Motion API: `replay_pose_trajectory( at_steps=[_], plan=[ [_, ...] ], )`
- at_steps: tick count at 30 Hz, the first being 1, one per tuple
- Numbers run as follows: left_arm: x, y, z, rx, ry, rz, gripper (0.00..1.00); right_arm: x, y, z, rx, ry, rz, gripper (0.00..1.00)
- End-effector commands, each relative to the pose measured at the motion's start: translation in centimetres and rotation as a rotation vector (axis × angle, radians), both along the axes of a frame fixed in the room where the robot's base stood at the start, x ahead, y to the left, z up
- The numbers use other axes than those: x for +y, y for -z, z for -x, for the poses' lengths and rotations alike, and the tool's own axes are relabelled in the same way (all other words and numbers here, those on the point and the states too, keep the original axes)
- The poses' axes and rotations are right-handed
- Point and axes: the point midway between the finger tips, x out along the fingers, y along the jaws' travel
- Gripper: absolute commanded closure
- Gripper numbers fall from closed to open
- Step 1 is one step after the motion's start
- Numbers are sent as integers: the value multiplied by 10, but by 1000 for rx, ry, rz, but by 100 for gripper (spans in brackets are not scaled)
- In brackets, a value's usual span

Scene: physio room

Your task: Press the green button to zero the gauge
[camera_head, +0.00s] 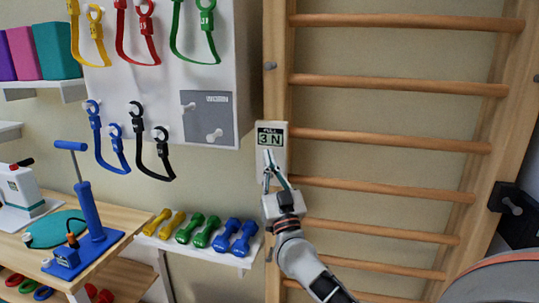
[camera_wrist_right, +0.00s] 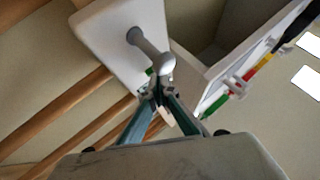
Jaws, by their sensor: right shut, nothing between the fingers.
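The gauge (camera_head: 281,158) is a white box on the left upright of the wall bars, with a display (camera_head: 270,136) reading "PULL 3 N". In the right wrist view the white gauge body (camera_wrist_right: 105,38) has a grey rod with a round knob (camera_wrist_right: 162,66) sticking out. A small green patch (camera_wrist_right: 150,71), probably the green button, shows beside the knob, mostly hidden by the fingertips. My right gripper (camera_head: 267,155) is shut and empty, its fingertips just below the display; it also shows in the wrist view (camera_wrist_right: 156,88). I cannot tell whether it touches the button. My left gripper is not in view.
Wooden wall bars (camera_head: 400,83) stand behind and right of the gauge. A white board (camera_head: 150,85) with hanging coloured straps is to the left. Below it are a dumbbell shelf (camera_head: 205,255) and a wooden table (camera_head: 130,222) with a blue pump (camera_head: 88,210).

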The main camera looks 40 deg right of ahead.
Motion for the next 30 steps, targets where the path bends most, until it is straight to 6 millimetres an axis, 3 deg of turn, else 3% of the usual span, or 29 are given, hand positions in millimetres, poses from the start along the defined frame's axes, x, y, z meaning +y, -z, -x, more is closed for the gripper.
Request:
replay_pose_trajectory(
  at_steps=[17,30],
  plan=[
    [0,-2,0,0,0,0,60,-2,0,-1,1,1,-1,100],
    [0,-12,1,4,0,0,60,12,0,10,1,0,0,100]
  ],
)
